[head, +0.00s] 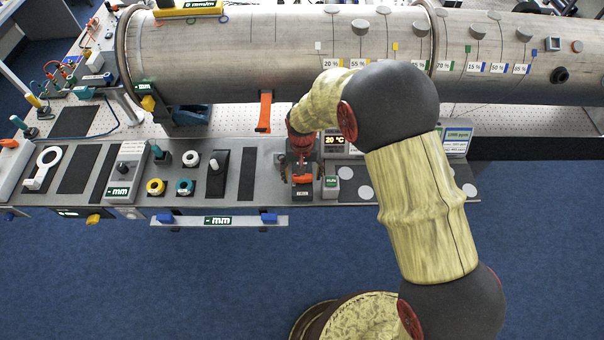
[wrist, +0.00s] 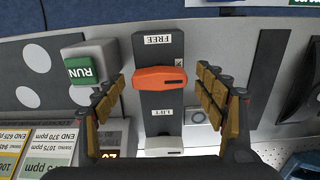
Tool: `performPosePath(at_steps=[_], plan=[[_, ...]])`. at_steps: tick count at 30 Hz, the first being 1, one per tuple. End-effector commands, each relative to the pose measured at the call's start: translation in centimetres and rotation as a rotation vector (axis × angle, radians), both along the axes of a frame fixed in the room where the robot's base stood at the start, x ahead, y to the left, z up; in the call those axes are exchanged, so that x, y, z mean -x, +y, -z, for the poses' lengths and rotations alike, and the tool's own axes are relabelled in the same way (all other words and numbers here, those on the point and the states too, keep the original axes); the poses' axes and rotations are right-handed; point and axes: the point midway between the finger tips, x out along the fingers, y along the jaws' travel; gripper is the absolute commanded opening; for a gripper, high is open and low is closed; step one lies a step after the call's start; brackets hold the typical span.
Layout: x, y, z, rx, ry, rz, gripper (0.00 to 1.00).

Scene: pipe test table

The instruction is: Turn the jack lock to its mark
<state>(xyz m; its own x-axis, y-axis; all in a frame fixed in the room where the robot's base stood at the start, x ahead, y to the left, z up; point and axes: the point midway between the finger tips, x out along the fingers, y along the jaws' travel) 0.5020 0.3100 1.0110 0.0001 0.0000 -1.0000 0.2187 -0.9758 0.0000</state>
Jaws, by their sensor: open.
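The jack lock is an orange knob (wrist: 160,78) on a dark upright plate (wrist: 160,52) in the wrist view. The plate reads FREE at its upper end and LIFT at its lower end, both upside down. The knob lies crosswise, with a short dark line near its right end. My gripper (wrist: 161,92) is open, with one finger on each side of the knob and a visible gap to both. In the head view the orange knob (head: 302,179) shows just below my gripper (head: 301,158), which partly hides the plate.
A grey block with a green RUN face (wrist: 80,68) stands close to the left finger in the wrist view. A dark strip (wrist: 268,75) lies to the right. In the head view a large steel pipe (head: 230,55) runs behind the console, with an orange lever (head: 265,110) hanging before it.

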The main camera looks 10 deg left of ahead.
Motion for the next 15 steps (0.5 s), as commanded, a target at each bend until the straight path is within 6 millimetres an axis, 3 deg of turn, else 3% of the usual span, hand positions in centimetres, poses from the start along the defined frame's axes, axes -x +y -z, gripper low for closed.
performPosePath(at_steps=[8,15], plan=[[-0.1,0.0,-1.3,-0.001,-0.002,0.000,0.71],[-0.1,0.1,-6.0,-0.002,-0.003,0.000,0.71]])
